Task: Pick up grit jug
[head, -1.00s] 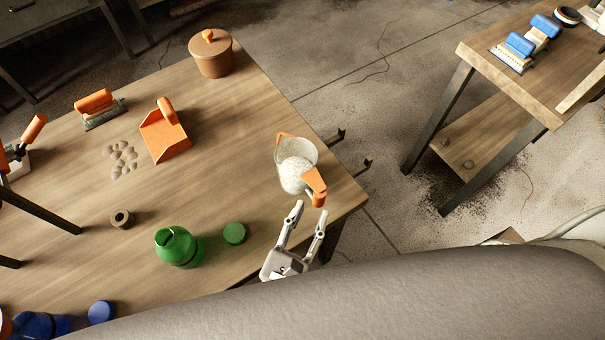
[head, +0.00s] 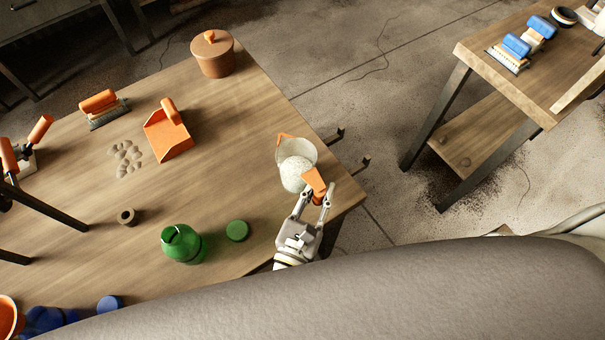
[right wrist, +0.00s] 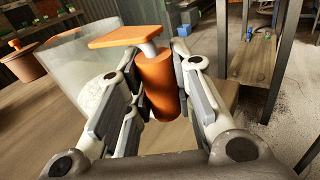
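The grit jug (head: 296,166) is a clear jug holding pale grit, with an orange spout and an orange handle (head: 314,184). It stands upright near the right edge of the wooden table (head: 235,125). My right gripper (head: 318,190) is at the handle, with its fingers apart. In the right wrist view the orange handle (right wrist: 158,85) stands between the open fingers (right wrist: 155,75), and the clear jug body (right wrist: 95,65) is behind at left. I cannot tell whether a pad touches the handle. My left gripper is not in view.
A green bottle (head: 182,245) and green lid (head: 237,230) stand left of my right gripper. An orange dustpan (head: 168,133), a brown lidded pot (head: 212,55) and a small ring (head: 127,217) are farther off. A second table (head: 540,85) stands at right across a floor gap.

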